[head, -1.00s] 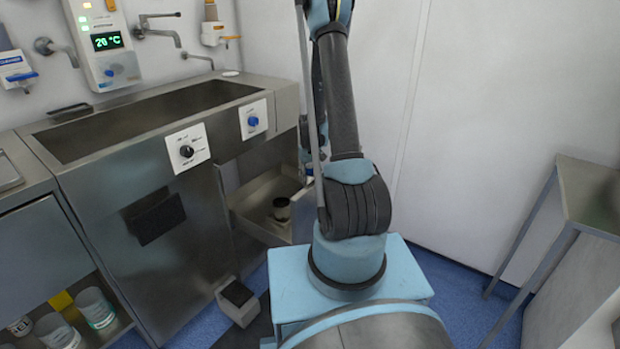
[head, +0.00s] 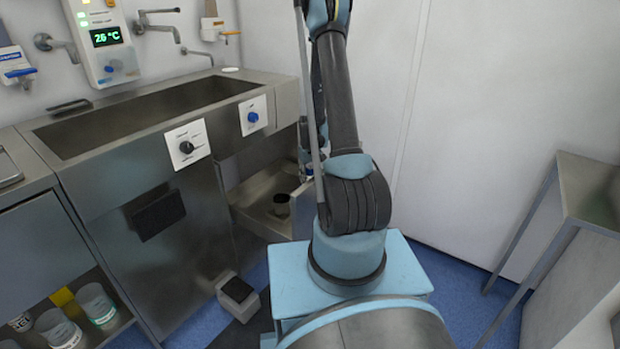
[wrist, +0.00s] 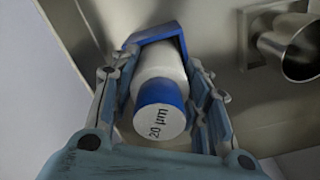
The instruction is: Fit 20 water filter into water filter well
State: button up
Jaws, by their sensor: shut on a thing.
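The water filter (wrist: 158,92) is a white cylinder with a blue band and a white end marked "20 µm". It fills the middle of the wrist view, its marked end facing the camera. My gripper (wrist: 160,65) is shut on it, one finger on each side. A blue angular piece (wrist: 160,36) lies just beyond the filter; I cannot tell if they touch. An open metal cup (wrist: 300,50) is to the right, apart from the filter. A dark round opening (head: 281,204) shows in the open compartment in the head view. I cannot tell which is the well. My arm mostly hides the gripper there.
The open compartment (head: 262,222) has raised metal walls under the steel sink (head: 150,115). A pedal box (head: 238,297) is on the floor below. A metal side table (head: 590,195) stands at the right.

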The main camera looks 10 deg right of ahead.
jog(key=shift+f, duration=0.45)
jog(key=o, duration=1.2)
jog(key=shift+r, duration=0.1)
notch_tip(320, 180, up, 12)
jog(key=shift+f, duration=0.2)
